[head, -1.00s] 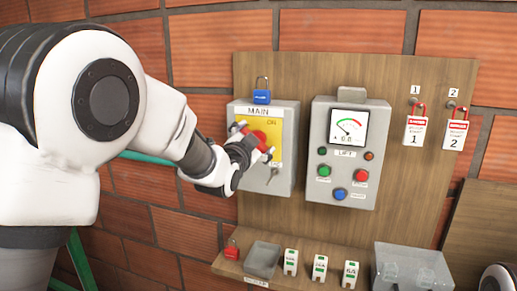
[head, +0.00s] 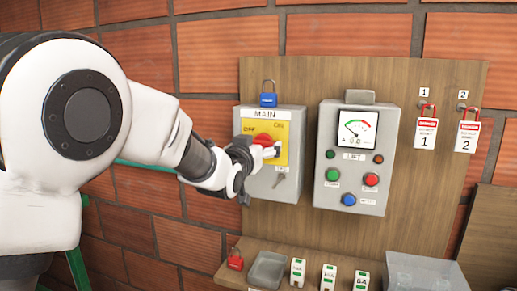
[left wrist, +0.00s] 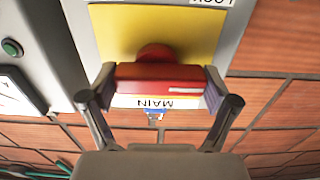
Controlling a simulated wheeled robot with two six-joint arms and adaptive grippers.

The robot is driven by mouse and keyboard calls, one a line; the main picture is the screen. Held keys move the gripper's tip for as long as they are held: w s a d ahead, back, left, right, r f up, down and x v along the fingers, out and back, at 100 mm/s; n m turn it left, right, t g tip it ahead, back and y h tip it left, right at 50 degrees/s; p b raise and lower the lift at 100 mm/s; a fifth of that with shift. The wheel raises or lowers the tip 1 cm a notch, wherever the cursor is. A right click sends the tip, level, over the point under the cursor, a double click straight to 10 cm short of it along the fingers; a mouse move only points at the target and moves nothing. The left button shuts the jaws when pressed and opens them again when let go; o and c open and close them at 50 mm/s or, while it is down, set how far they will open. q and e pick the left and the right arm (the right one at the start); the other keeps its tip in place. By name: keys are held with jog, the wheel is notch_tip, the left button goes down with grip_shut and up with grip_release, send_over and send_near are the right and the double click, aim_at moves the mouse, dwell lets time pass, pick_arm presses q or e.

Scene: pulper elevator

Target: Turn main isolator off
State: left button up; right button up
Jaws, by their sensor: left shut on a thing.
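The main isolator (head: 283,175) is a grey box with a yellow plate marked OFF and ON and a MAIN label above. Its red handle (head: 265,140) is partly hidden by my left gripper (head: 258,153). In the left wrist view the red handle (left wrist: 158,77) lies between the two fingers, with one pad at each end. It runs roughly parallel to the upside-down MAIN label. My left gripper is shut on it. A blue padlock (head: 268,97) sits on top of the box, and a key (head: 279,179) is below the plate. My right gripper is out of view.
The lift control box (head: 349,155) with gauge and buttons stands just right of the isolator. Two tagged red padlocks (head: 425,128) (head: 467,132) hang at the right. A shelf below holds a red padlock (head: 235,260), a grey tray (head: 267,269) and several small labelled units.

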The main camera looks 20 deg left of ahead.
pick_arm(q)
jog(key=shift+f, duration=0.35)
